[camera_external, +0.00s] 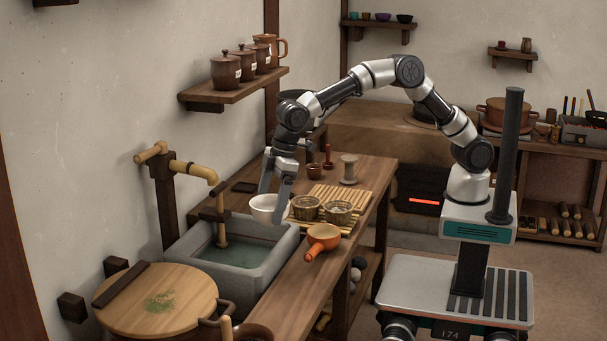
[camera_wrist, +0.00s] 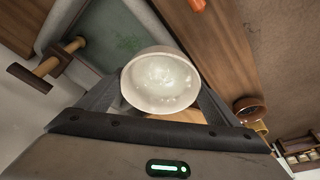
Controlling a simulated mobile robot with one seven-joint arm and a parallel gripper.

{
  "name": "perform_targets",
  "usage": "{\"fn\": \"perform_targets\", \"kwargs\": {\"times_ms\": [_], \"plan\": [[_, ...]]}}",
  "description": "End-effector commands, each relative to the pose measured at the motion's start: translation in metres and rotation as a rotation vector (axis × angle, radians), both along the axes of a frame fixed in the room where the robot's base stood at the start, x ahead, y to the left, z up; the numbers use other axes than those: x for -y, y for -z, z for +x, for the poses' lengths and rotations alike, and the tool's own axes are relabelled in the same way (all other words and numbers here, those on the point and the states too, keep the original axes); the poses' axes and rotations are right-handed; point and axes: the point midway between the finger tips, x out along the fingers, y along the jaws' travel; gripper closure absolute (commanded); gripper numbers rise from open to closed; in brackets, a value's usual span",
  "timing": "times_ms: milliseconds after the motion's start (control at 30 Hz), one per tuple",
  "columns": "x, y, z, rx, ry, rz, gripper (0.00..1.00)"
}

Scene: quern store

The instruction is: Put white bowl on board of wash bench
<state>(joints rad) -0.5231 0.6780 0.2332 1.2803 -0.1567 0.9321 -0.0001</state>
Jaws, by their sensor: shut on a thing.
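The white bowl (camera_external: 268,207) is in my gripper (camera_external: 276,192), at the far right corner of the stone basin and left of the baskets. In the wrist view, the bowl (camera_wrist: 160,82) sits upright between the two fingers of my gripper (camera_wrist: 160,98), which is shut on it. It looks empty. Whether its base touches the bench or hangs just above it, I cannot tell. The slatted wooden board (camera_external: 343,193) lies on the wash bench (camera_external: 290,283) to the bowl's right. Two woven baskets (camera_external: 306,207) (camera_external: 338,212) stand at the board, partly covering it.
The stone basin (camera_external: 272,256) holds water under a bamboo spout (camera_external: 196,171). An orange long-handled pot (camera_external: 322,238) stands at the bench's front edge. A spool (camera_external: 349,169), small brown cup (camera_external: 314,171) and red tool (camera_external: 328,157) stand behind the board. A jar shelf (camera_external: 235,88) overhangs the back.

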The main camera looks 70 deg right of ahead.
Motion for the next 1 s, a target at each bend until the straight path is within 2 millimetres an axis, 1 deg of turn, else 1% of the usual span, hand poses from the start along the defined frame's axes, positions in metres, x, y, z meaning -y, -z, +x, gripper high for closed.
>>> {"fn": "perform_targets", "kwargs": {"times_ms": [33, 100, 233, 400, 733, 800, 1000], "plan": [[-0.017, -0.001, -0.013, 0.003, -0.027, 0.001, 0.47], [-0.034, -0.001, -0.028, 0.003, -0.056, 0.001, 0.47], [-0.060, -0.001, -0.053, 0.003, -0.099, 0.002, 0.47], [-0.084, -0.002, -0.078, 0.003, -0.141, 0.004, 0.47], [-0.108, -0.002, -0.107, 0.004, -0.186, 0.005, 0.47], [-0.106, 0.009, -0.104, 0.002, -0.181, 0.002, 0.47], [-0.106, 0.027, -0.104, 0.002, -0.181, 0.002, 0.47]]}}
